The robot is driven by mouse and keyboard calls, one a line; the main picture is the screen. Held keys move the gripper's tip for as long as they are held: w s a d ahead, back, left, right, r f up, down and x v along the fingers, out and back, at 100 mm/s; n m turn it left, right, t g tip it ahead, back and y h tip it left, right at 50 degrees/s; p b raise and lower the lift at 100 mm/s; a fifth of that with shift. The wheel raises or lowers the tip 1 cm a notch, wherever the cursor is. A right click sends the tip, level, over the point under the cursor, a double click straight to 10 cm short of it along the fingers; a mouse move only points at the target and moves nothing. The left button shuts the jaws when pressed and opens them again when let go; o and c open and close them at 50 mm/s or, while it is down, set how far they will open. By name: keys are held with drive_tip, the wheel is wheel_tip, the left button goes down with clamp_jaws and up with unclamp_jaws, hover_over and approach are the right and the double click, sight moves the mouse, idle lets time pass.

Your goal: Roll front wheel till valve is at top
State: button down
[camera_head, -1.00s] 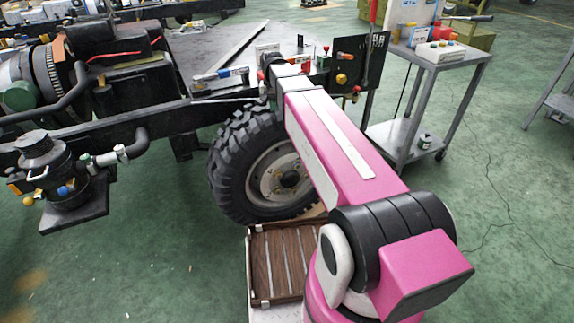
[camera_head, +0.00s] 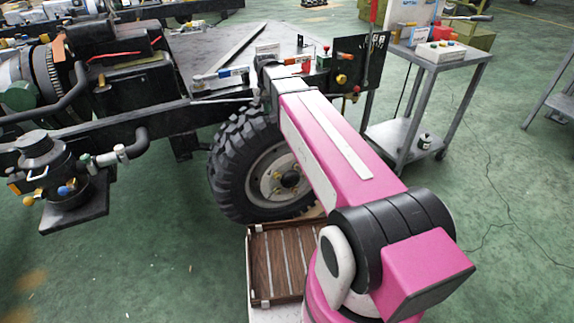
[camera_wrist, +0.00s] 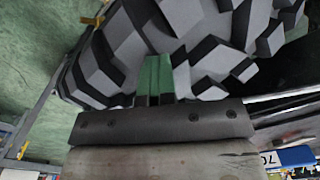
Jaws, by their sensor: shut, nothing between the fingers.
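The front wheel (camera_head: 277,183) stands under the chassis frame in the head view. It has a black knobbly tyre (camera_head: 229,175) and a pale rim with a dark hub. My pink arm covers its upper right side. I cannot make out the valve. In the wrist view my gripper (camera_wrist: 155,65) has its green fingers together and empty, with the tyre's tread blocks (camera_wrist: 200,35) right in front of the tips. I cannot tell whether they touch. In the head view my fingers are hidden behind the arm and chassis.
The black chassis beam (camera_head: 80,137) runs left of the wheel. A control panel (camera_head: 352,66) with a yellow knob and levers stands right of my wrist. A grey trolley (camera_head: 405,135) is farther right. A wooden slatted tray (camera_head: 268,262) lies before the wheel. Green floor is open at lower left.

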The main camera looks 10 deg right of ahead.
drive_tip(key=shift+d+f, duration=0.1)
drive_tip(key=shift+f, duration=0.05)
wheel_tip(320, 180, up, 8)
idle(1.2)
idle(0.4)
